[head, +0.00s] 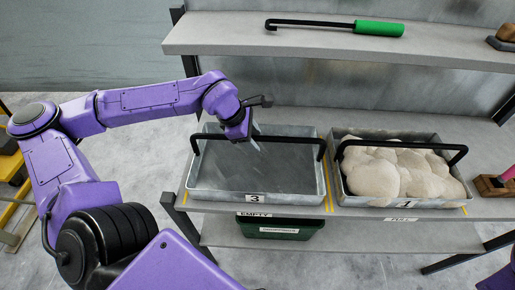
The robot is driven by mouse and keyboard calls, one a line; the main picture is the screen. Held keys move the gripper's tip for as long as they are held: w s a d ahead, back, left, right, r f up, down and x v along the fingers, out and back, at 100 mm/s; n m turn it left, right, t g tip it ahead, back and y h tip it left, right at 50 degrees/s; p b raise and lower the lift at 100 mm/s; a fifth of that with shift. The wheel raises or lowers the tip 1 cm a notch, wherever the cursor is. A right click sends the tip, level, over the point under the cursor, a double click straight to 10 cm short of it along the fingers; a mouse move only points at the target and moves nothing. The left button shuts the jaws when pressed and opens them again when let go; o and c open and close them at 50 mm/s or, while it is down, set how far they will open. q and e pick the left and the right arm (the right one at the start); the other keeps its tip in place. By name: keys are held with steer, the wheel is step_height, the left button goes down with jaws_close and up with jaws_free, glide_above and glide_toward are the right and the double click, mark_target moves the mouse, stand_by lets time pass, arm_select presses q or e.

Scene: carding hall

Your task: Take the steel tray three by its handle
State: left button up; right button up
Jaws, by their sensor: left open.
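The steel tray three (310,197) sits on the middle shelf, marked with a "3" label on its front wall. It looks empty. Its black bar handle (290,136) spans the tray from left to right, raised above it. My right gripper is not in view; only a bit of purple shows at the lower right edge.
Steel tray one (352,197), filled with pale fluffy lumps, stands just right on the same shelf (435,210). An upper shelf (240,40) overhangs behind, carrying a hooked rod with a green grip (379,28). A dark green bin (279,230) sits below. A wooden box (490,186) is at far right.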

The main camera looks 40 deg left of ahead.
arm_select(q)
steer(key=x, duration=0.2)
steer(key=shift+w+f, duration=0.25)
steer(key=shift+f, duration=0.05)
steer(key=shift+s, duration=0.15)
jaws_close()
steer(key=shift+r, duration=0.1)
stand_by(0.8)
